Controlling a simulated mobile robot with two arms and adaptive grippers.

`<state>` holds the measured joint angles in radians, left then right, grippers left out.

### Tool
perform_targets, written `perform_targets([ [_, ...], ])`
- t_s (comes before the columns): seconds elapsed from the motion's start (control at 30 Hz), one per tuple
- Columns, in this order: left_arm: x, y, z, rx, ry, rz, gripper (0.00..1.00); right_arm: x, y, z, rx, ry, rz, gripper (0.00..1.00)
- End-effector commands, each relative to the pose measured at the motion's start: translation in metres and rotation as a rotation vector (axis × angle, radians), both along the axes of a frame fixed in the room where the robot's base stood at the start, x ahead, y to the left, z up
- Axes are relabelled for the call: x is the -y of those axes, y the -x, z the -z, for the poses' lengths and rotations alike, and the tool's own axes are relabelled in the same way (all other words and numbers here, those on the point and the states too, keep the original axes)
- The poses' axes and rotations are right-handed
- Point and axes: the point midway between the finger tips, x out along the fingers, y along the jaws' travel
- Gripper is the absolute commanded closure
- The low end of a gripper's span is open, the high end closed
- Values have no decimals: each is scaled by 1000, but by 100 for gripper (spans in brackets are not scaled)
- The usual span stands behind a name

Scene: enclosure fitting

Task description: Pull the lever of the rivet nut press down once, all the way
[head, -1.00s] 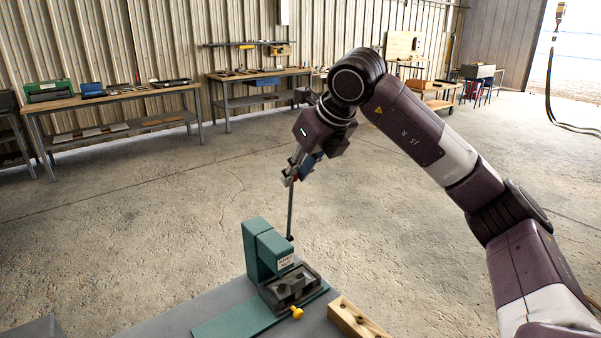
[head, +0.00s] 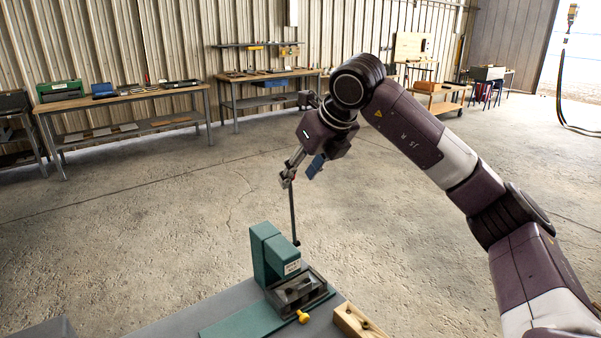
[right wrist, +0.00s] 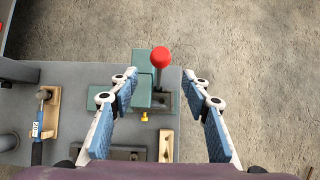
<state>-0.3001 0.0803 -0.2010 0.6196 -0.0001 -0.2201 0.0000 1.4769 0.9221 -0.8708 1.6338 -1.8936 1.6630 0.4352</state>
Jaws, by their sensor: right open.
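The teal rivet nut press (head: 266,250) stands on a grey bench top near the bottom of the head view, and also shows in the right wrist view (right wrist: 143,93). Its dark lever (head: 292,215) stands up nearly vertical. The lever's red knob (right wrist: 160,56) shows in the right wrist view between and beyond the fingertips. My right gripper (head: 301,175) is open at the lever's top. In the right wrist view its blue-padded fingers (right wrist: 160,85) are wide apart with gaps on both sides of the knob. My left gripper is out of view.
A wooden block (head: 356,320) with holes lies right of the press. In the right wrist view, a blue-handled tool (right wrist: 38,138) rests on a wooden holder at the left. Workbenches (head: 125,97) line the far wall. The concrete floor between is clear.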

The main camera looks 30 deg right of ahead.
Motion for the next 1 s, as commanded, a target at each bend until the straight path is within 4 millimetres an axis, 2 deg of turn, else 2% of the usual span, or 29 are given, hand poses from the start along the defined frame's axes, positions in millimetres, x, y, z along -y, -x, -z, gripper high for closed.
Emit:
perform_targets([
  [0.63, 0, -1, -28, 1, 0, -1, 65, 5, 36, -56, 1, 0, 0, 56],
  [1.0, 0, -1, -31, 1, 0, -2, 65, 6, 43, -63, -1, 0, 0, 56],
])
